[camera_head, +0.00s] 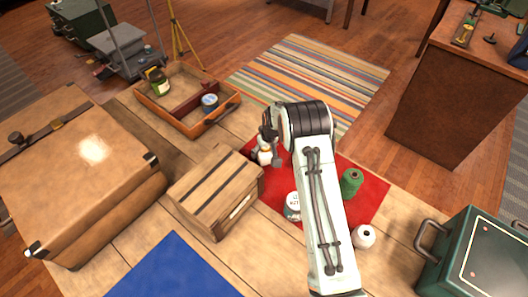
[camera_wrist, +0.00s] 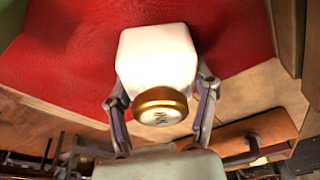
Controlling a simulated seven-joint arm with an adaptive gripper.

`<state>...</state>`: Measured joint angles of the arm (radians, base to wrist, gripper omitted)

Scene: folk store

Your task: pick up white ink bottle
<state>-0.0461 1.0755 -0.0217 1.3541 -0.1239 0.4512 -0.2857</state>
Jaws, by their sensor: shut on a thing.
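The white ink bottle (camera_wrist: 157,58) has a gold cap (camera_wrist: 160,106) with dark lettering on its top. In the wrist view my gripper (camera_wrist: 162,90) has one finger on each side of it and is shut on it. In the head view my gripper (camera_head: 268,148) is at the far left corner of the red mat (camera_head: 372,190), with the white bottle (camera_head: 264,157) partly hidden by the fingers. I cannot tell whether the bottle touches the mat or hangs just above it.
A wooden crate (camera_head: 215,190) stands close left of my gripper. A wooden tray (camera_head: 187,100) with a jar and a tin lies beyond. A green spool (camera_head: 351,183), a white spool (camera_head: 363,236) and a labelled tin (camera_head: 292,206) flank my arm. A green case (camera_head: 478,260) stands at the right.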

